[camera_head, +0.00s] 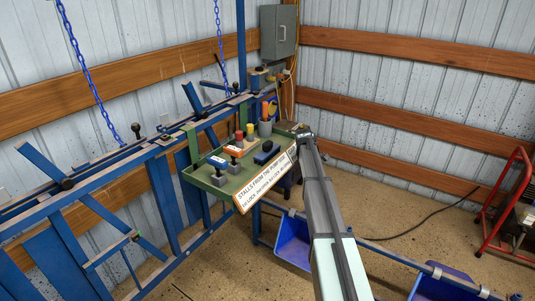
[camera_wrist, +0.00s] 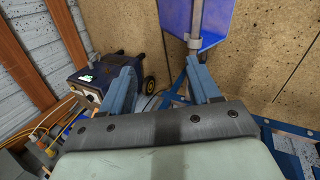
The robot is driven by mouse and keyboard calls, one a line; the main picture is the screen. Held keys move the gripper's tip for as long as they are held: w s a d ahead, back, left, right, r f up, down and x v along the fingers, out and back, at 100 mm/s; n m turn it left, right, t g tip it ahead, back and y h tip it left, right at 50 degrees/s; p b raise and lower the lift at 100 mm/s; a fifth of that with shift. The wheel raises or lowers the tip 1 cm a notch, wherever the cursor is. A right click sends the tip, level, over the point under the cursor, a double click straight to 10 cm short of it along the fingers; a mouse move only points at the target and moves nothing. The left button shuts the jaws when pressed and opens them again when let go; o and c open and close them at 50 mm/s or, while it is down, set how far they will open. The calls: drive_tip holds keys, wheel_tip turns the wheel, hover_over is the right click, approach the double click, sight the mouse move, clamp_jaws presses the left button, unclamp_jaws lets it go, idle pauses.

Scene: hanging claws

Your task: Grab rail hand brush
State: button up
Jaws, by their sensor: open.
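I cannot tell for sure which thing is the hand brush. A small dark blue and black item (camera_head: 266,153) lies on the green shelf (camera_head: 225,187) fixed to the blue rail; it may be the brush, but it is too small to tell. My gripper (camera_wrist: 163,82) is open in the wrist view, with two blue-grey fingers wide apart and nothing between them. In the head view my arm reaches to the right end of the shelf, and its fingers are hard to make out there. No brush is clear in the wrist view.
The shelf also holds black-knobbed blocks (camera_head: 217,162) and a grey cup (camera_head: 265,128) with orange handles. A sign (camera_head: 265,181) hangs on its front. Blue rails and chains (camera_head: 83,70) stand at the left. Blue bins (camera_head: 293,242) are below.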

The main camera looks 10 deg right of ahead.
drive_tip(key=w+a+r+n+t, duration=0.15)
drive_tip(key=w+r, duration=0.25)
drive_tip(key=r, duration=0.7)
wheel_tip(320, 180, up, 15)
drive_tip(key=n+g+y, duration=0.4)
drive_tip(key=n+g, duration=0.1)
drive_tip(key=n, duration=1)
hover_over(268, 142)
drive_tip(key=f, duration=0.8)
drive_tip(key=shift+a+f, duration=0.25)
drive_tip(key=shift+f, duration=0.1)
drive_tip(key=shift+d+f, duration=0.15)
drive_tip(key=shift+f, duration=2.4)
clamp_jaws()
drive_tip(key=shift+r, duration=0.1)
